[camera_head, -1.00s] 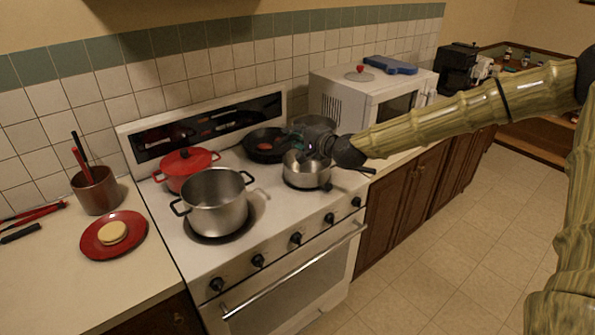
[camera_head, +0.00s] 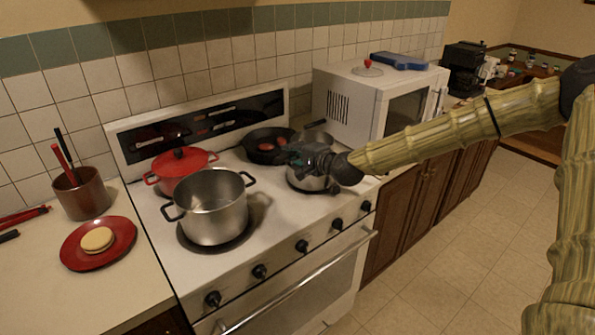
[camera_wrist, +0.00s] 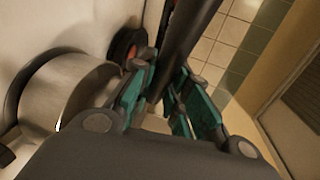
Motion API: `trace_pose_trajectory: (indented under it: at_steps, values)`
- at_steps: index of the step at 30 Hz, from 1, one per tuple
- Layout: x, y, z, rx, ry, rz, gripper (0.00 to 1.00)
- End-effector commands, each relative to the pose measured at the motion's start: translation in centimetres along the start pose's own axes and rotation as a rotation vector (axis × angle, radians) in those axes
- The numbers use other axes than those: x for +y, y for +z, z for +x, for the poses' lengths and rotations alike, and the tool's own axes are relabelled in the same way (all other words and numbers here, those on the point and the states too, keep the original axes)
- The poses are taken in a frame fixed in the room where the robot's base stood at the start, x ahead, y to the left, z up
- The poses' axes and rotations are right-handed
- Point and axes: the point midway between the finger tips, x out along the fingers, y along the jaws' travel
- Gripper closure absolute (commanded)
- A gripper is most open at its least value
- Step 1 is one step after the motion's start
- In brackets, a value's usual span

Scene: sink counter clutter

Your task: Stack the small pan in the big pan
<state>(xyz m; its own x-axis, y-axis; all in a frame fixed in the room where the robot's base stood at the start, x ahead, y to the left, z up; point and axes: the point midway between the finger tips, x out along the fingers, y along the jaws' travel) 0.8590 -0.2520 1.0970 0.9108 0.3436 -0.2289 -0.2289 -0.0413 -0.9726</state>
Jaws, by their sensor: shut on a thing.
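A steel pan (camera_head: 307,183) sits on the front right burner. In the wrist view my gripper (camera_wrist: 160,110) is shut on a dark bar (camera_wrist: 180,40) that looks like a pan handle. The bar's far end leaves the picture, so I cannot see which pan it joins. A steel pan (camera_wrist: 70,88) lies left of the fingers there.
A large steel pot (camera_head: 215,208) stands on the front left burner, with a red lidded pot (camera_head: 178,172) behind it. A black skillet (camera_head: 262,148) with red food is at the back. A white microwave (camera_head: 355,100) stands to the right.

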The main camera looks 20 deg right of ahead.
Motion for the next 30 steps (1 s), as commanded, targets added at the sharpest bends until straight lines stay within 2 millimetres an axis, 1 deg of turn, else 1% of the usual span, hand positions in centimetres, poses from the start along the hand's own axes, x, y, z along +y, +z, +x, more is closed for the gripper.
trace_pose_trajectory:
  at_steps: [3,6,14,24,30]
  values:
    - [1.2,-0.1,0.3,0.001,0.000,-0.001,1.00]
    - [1.9,-0.2,0.4,0.002,-0.001,-0.001,1.00]
    - [3.0,-0.4,0.6,0.004,-0.002,0.000,1.00]
    - [6.1,-0.6,1.2,0.005,-0.002,0.000,1.00]
    - [6.6,-0.6,1.4,0.005,-0.003,0.000,1.00]
